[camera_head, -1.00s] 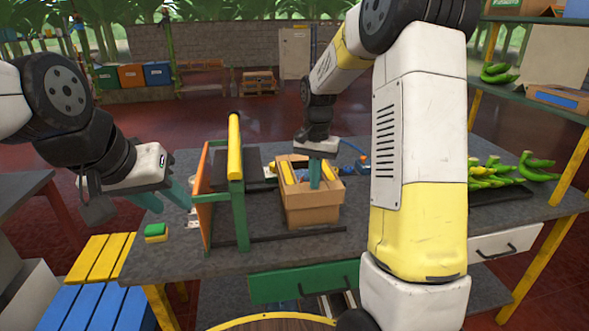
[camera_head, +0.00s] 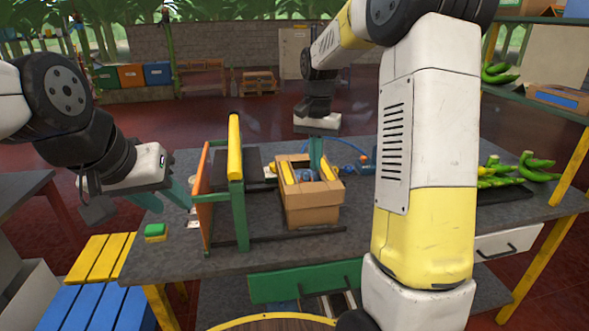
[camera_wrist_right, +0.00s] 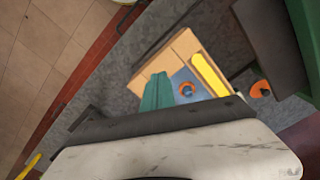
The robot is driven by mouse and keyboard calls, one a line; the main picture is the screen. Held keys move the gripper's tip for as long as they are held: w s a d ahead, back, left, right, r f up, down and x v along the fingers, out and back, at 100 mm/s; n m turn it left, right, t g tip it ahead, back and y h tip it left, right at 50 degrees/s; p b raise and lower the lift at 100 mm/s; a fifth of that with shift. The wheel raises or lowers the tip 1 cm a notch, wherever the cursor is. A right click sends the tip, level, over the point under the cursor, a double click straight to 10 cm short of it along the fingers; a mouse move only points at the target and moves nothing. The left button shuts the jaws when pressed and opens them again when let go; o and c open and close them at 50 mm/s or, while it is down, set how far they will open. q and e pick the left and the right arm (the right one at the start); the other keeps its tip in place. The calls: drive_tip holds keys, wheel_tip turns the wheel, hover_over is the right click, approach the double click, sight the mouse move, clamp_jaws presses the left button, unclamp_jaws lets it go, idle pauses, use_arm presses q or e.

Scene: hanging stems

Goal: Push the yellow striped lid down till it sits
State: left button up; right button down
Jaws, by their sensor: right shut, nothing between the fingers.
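A brown cardboard box (camera_head: 312,216) stands on the grey bench, with yellow strips (camera_head: 287,172) along its upper edges. The yellow strip also shows in the right wrist view (camera_wrist_right: 208,75), beside a blue surface with an orange ring (camera_wrist_right: 187,89). I cannot tell which part is the lid or whether it sits flush. My right gripper (camera_head: 317,158) is shut and empty, its green fingers pointing down at the back of the box top. I cannot tell whether they touch it. My left gripper (camera_head: 165,197) is open and empty, left of the orange panel (camera_head: 201,200).
A green frame with a yellow top bar (camera_head: 234,145) stands left of the box. A green and yellow block (camera_head: 155,232) lies at the bench's left. Blue pipe parts (camera_head: 345,169) lie behind the box. Green bananas (camera_head: 500,175) lie on a dark tray at the right.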

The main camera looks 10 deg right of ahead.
wheel_tip(320, 180, up, 3)
drive_tip(key=shift+f, duration=0.1)
idle(0.4)
drive_tip(key=s+a+r+n+t+y, duration=0.1)
drive_tip(key=s+r+n+t, duration=0.1)
drive_tip(key=s, duration=1)
drive_tip(key=s+a+r+n+t+y, duration=0.1)
drive_tip(key=s+n+t, duration=0.3)
drive_tip(key=s, duration=0.8)
drive_tip(key=shift+s+r, duration=0.15)
drive_tip(key=shift+r, duration=0.55)
drive_tip(key=shift+a, duration=0.1)
